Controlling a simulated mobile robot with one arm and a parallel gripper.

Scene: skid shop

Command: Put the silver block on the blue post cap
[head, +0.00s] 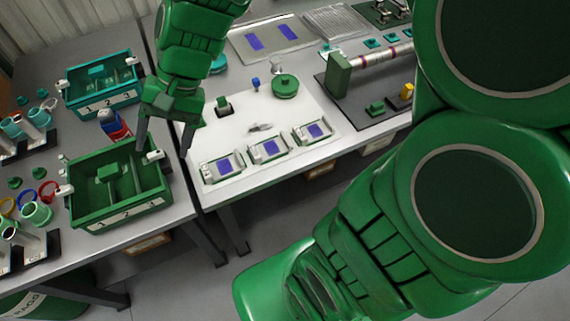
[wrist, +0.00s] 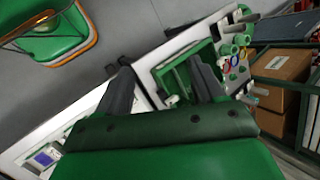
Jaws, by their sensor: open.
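My gripper (head: 165,138) is open and empty, its fingers pointing down above the gap between the green bin and the white board. In the wrist view its two dark fingers (wrist: 162,88) are spread apart. A small blue piece (head: 255,83), which looks like the blue post cap, stands toward the back of the white board. A small silver-grey piece (head: 260,127) lies near the board's middle, behind the silver holders; it may be the silver block, but it is too small to be sure. Both pieces are right of my gripper, apart from it. I cannot make out either in the wrist view.
A green bin (head: 140,202) stands on the left table, with a teal bin (head: 99,104) behind it. Several silver holders with blue faces (head: 222,167) line the board's front. A round green piece (head: 284,87) sits beside the blue piece. A gap separates the tables.

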